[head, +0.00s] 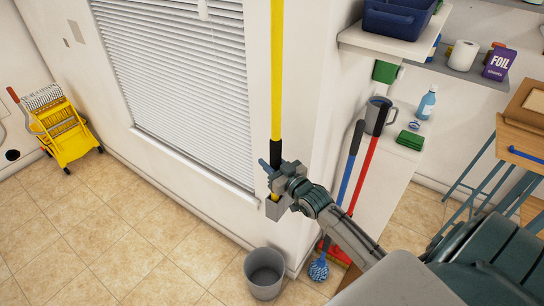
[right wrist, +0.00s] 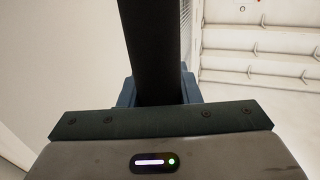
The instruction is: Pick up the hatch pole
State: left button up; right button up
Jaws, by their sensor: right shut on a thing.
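The hatch pole (head: 277,70) is a long yellow pole with a black grip section, upright against the white wall corner and running out of the top of the head view. My right gripper (head: 272,168) is shut on its black grip. In the right wrist view the black grip (right wrist: 152,45) stands between the blue fingers. Just below the gripper is a small grey wall holder (head: 275,209) with a bit of yellow at its top. The gripper partly hides whether the pole's lower end sits in it. My left gripper is not in view.
A grey bucket (head: 265,272) stands on the floor below. A blue-handled tool (head: 350,165) and a red-handled tool (head: 366,165) lean close to the right of my gripper. A yellow mop wringer (head: 66,135) stands far left. The tiled floor between is clear.

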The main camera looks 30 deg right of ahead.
notch_tip(320, 180, up, 6)
jog(key=shift+f+p, duration=0.2)
jog(key=shift+p, duration=0.45)
notch_tip(320, 180, up, 12)
jog(key=b, duration=0.2)
send_over(271, 148)
jog(key=w+d, duration=0.2)
jog(key=shift+w+a, duration=0.15)
jog(key=shift+a, duration=0.1)
jog(key=shift+p, duration=0.45)
